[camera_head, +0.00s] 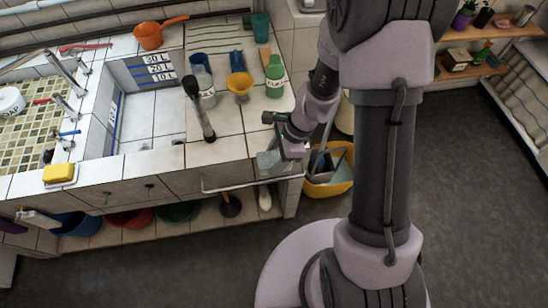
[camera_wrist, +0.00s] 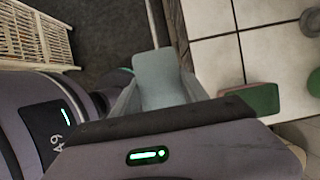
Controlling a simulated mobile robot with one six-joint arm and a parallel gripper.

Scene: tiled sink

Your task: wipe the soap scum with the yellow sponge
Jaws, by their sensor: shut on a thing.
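The yellow sponge (camera_head: 58,173) lies on the front ledge of the tiled counter at the far left, on a pale holder. My gripper (camera_head: 268,160) is far to its right, by the counter's front right corner. It is shut on a pale grey-blue thing (camera_wrist: 163,80), which I cannot name for sure; my gripper partly hides it. I cannot make out soap scum in either view. The sponge is not in the wrist view.
A tiled basin (camera_head: 150,115) with litre marks lies between sponge and gripper. A dark-headed upright tool (camera_head: 200,110), bottles and a yellow funnel (camera_head: 239,84) crowd the right counter. A yellow bucket (camera_head: 335,185) stands on the floor near my gripper. A rail (camera_head: 235,185) runs along the counter front.

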